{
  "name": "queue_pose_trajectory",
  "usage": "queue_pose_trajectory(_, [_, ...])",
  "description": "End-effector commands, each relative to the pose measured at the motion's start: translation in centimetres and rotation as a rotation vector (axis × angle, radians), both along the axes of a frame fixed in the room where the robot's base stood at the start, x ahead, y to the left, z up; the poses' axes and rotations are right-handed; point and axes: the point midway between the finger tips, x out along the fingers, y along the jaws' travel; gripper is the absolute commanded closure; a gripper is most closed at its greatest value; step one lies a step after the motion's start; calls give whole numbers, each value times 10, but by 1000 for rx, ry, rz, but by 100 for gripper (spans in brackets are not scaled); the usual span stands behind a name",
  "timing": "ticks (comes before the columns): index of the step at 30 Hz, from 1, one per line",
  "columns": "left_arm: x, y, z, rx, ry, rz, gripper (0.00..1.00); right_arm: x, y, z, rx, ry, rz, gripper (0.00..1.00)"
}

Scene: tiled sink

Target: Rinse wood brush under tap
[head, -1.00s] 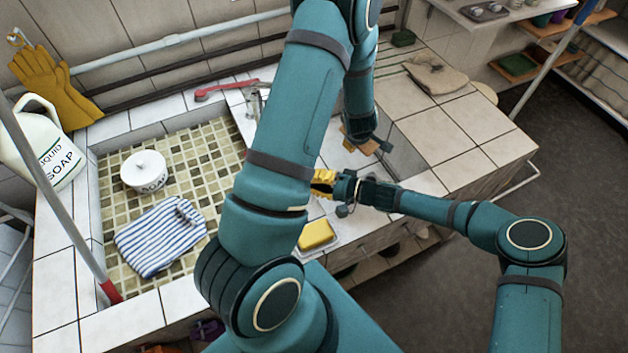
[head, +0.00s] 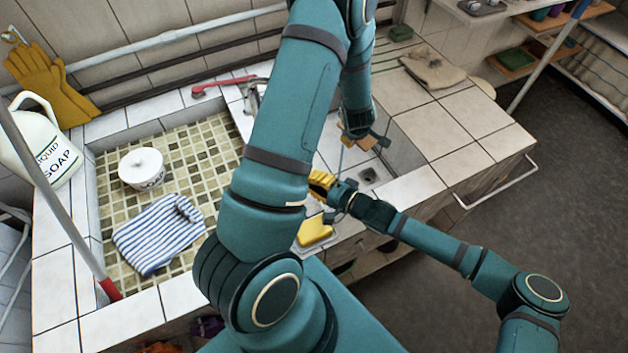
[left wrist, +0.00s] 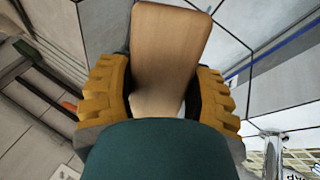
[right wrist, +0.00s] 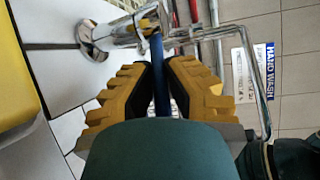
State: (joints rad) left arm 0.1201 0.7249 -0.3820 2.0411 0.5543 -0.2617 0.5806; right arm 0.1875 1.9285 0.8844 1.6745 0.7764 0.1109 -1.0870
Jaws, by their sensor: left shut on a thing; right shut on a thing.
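My left gripper (head: 364,138) is shut on the wood brush (head: 349,132) above the sink basin; the left wrist view shows its flat pale wooden body (left wrist: 170,45) between the fingers. The bristles are not clear. My right gripper (head: 322,186) is left of and below it in the head view. In the right wrist view it is shut on a slim blue piece (right wrist: 158,75), perhaps a tap handle, in front of the chrome tap (right wrist: 110,36). The tap also shows in the head view (head: 252,97), with a red lever (head: 222,86). I cannot tell whether water runs.
A yellow sponge (head: 315,229) sits near my right gripper. A soap jug (head: 40,150) stands left. The right counter (head: 450,125) has free room; a drain (head: 370,175) shows.

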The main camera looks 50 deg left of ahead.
Motion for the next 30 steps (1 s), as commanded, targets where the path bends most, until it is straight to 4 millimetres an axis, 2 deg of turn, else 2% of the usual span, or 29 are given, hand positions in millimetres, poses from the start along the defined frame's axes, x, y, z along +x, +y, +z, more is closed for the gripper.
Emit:
queue_pose_trajectory(5, [0,0,0,0,-1,0,85,-1,1,0,-1,0,3,100])
queue_pose_trajectory(6, [0,0,0,0,-1,0,85,-1,1,0,-1,0,3,83])
queue_pose_trajectory(8, [0,0,0,0,-1,0,85,-1,1,0,0,0,3,62])
queue_pose_trajectory(9, [0,0,0,0,-1,0,85,-1,1,0,0,0,3,57])
queue_pose_trajectory(20, [0,0,0,0,-1,0,85,1,-3,1,1,0,1,57])
queue_pose_trajectory(23, [0,0,0,0,-1,0,85,4,-14,3,1,-1,0,57])
queue_pose_trajectory(30, [0,0,0,0,-1,0,85,14,-60,9,-1,-1,-1,57])
